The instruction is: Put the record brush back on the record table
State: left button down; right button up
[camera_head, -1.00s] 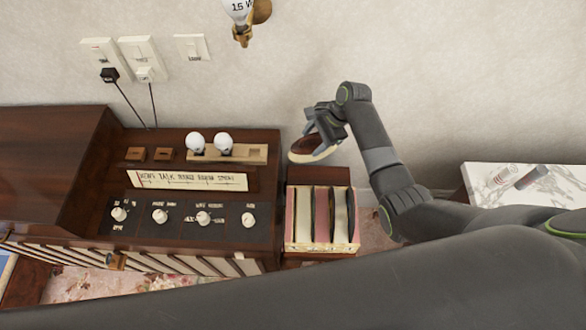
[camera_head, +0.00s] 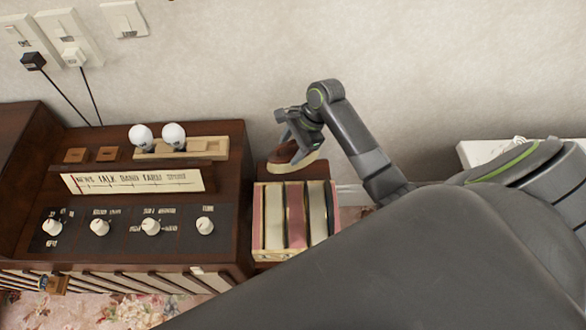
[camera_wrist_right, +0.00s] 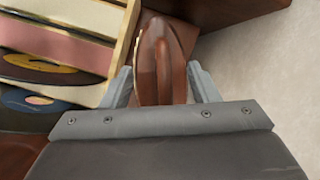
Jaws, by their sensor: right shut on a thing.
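The record brush (camera_head: 291,157) has a brown wooden top and a pale underside. My right gripper (camera_head: 298,142) is shut on it and holds it over the back part of the record table (camera_head: 318,170). In the right wrist view the brush (camera_wrist_right: 161,62) sits between the two grey fingers of the gripper (camera_wrist_right: 163,85). The record table is a small dark wooden stand, with a record crate (camera_head: 261,222) on its front part. I cannot tell whether the brush touches the tabletop. My left gripper is not in view.
A large wooden radio cabinet (camera_head: 228,190) with white knobs and two bulbs (camera_head: 158,136) stands close on the left. The wall (camera_head: 220,60) is just behind. A white table (camera_head: 480,150) stands at the right. Records (camera_wrist_right: 45,70) show beside the brush in the wrist view.

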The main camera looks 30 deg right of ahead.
notch_tip(320, 180, down, 6)
jog(key=shift+r+b, duration=0.15)
jog(key=shift+b, duration=0.3)
jog(key=shift+f+b, duration=0.4)
jog(key=shift+f, duration=1.6)
jog(key=o, duration=0.7)
jog(key=shift+o, duration=0.2)
jog(key=p+v, duration=0.2)
jog(key=v, duration=1)
jog(key=shift+s+r, duration=0.1)
